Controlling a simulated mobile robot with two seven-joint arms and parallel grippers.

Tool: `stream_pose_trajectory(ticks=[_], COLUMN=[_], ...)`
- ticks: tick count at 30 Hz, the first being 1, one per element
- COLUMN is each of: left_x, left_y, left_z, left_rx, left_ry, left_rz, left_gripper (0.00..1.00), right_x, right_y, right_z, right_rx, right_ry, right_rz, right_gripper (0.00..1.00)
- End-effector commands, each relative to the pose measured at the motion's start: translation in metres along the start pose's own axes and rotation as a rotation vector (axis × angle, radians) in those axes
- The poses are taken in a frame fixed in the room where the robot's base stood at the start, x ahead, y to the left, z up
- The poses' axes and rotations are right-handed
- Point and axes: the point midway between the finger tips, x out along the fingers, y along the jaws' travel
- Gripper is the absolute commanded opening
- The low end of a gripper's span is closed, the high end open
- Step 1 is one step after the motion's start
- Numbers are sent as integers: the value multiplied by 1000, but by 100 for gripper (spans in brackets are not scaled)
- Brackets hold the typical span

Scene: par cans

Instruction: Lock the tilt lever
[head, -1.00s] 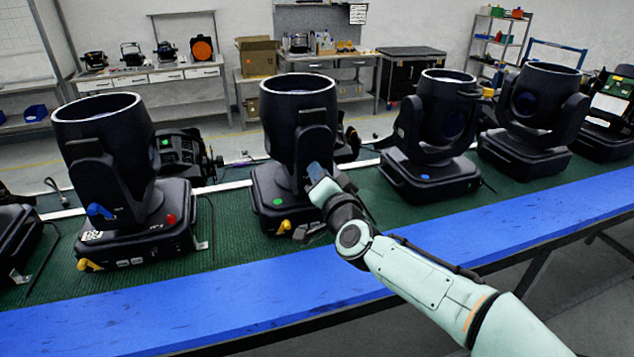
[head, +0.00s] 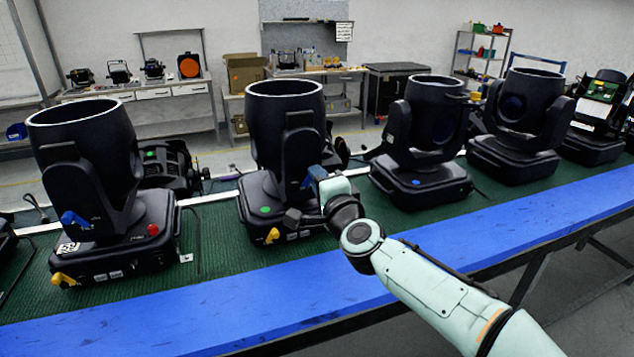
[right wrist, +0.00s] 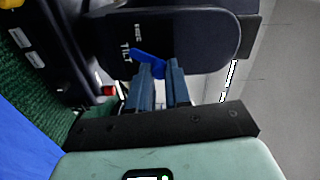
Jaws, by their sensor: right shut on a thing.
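The moving-head light (head: 287,115) in the middle of the bench stands upright, with an open round barrel and a black base. Its yoke arm carries the word TILT in the right wrist view, and the blue tilt lever (right wrist: 149,57) sticks out just beside that word. My right gripper (head: 311,180) is at the right side of this light, low on the yoke. In the right wrist view, my right gripper's two blue-grey fingers (right wrist: 162,72) are shut on the blue tilt lever, whose tip shows beyond them. My left gripper is in no view.
A yellow lever (head: 271,236) sits low on the middle light's base. The blue bench edge (head: 300,312) in front is clear.

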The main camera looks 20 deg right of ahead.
Motion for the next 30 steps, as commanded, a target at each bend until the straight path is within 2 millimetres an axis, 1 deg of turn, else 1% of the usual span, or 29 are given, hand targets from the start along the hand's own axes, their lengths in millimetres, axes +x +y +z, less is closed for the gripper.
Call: stream_pose_trajectory(ticks=[14, 15, 17, 26, 30], left_x=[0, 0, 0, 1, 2], left_y=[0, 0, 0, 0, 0], left_z=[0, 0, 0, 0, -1], left_rx=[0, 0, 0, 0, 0], left_ry=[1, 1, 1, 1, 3], left_rz=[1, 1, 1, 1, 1], left_gripper=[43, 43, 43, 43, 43], right_x=[0, 0, 0, -1, -11], right_y=[0, 0, 0, 0, 0], right_z=[-1, -1, -1, -1, -1], right_rx=[17, 17, 17, 15, 16], right_ry=[1, 1, 1, 1, 0], right_rz=[0, 0, 0, 0, -1], right_gripper=[0, 24, 44, 44, 44])
